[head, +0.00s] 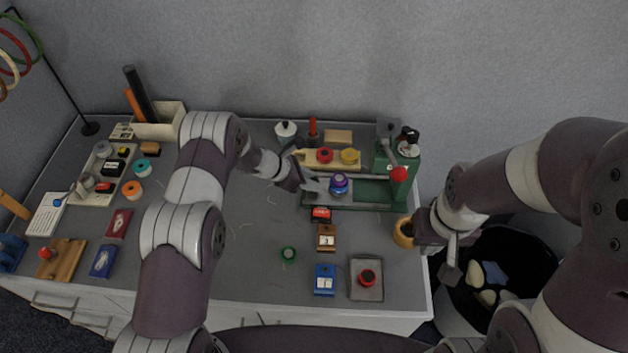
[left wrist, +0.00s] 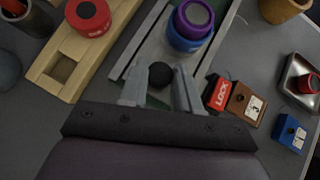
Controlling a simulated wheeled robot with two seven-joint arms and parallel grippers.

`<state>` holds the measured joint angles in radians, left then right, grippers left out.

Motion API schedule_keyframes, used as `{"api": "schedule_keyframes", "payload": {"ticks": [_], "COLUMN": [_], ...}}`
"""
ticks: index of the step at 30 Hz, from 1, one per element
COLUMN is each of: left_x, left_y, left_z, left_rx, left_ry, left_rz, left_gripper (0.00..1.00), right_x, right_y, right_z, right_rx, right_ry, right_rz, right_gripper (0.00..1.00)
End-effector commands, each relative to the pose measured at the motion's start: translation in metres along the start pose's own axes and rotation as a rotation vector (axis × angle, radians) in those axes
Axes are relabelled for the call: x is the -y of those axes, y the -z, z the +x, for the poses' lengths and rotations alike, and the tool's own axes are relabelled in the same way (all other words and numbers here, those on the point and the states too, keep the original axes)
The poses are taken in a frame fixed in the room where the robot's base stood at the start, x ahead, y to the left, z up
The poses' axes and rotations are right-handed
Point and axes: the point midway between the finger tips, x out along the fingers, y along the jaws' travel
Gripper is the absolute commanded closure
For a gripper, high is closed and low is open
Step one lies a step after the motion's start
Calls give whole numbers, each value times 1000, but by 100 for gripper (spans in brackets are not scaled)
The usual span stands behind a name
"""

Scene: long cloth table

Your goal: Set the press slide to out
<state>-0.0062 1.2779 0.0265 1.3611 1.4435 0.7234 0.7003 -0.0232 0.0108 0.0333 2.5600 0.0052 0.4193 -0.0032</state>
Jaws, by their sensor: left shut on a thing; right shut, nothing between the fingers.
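The green press (head: 404,158) stands at the back right of the table, with a red ball on its lever. Its slide rails (head: 372,191) run left from the press body. A purple and blue round piece (head: 339,183) sits at the left part of the rails, clear of the press head; it also shows in the left wrist view (left wrist: 190,26). My left gripper (head: 316,185) is shut on a black knob (left wrist: 160,74) at the rails' left end. My right gripper (head: 450,264) is shut and empty, off the table's right edge.
A red LOCK block (head: 320,213) lies just in front of the rails. A wooden tray (head: 304,159) with red and yellow pieces lies behind them. A brown pot (head: 403,232) stands near my right gripper.

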Motion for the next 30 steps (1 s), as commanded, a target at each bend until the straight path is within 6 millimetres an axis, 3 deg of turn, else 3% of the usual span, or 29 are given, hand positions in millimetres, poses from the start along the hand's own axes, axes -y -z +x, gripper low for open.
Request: {"api": "schedule_keyframes", "payload": {"ticks": [2, 3, 5, 13, 17, 30], "left_x": [-5, -6, -6, -4, -4, -4], "left_y": [0, 0, 0, 1, 2, 3], "left_z": [-4, -4, -4, -3, -11, -115], "left_rx": [-1, -2, -2, -3, -3, 0], "left_ry": [-14, -14, -15, -10, -11, -15], "left_rz": [0, 0, 0, -2, -3, -3], "left_gripper": [100, 65, 46, 46, 46, 46], "right_x": [0, 0, 0, 0, 0, 0], "right_y": [0, 0, 0, 0, 0, -3], "right_z": [-1, -1, -1, 0, 2, 22], "right_rx": [0, 0, 0, 0, 0, 0], "right_ry": [0, 0, 0, 0, 0, 0], "right_rz": [0, 0, 0, 0, 0, 0], "right_gripper": [100, 100, 100, 100, 100, 100]}}
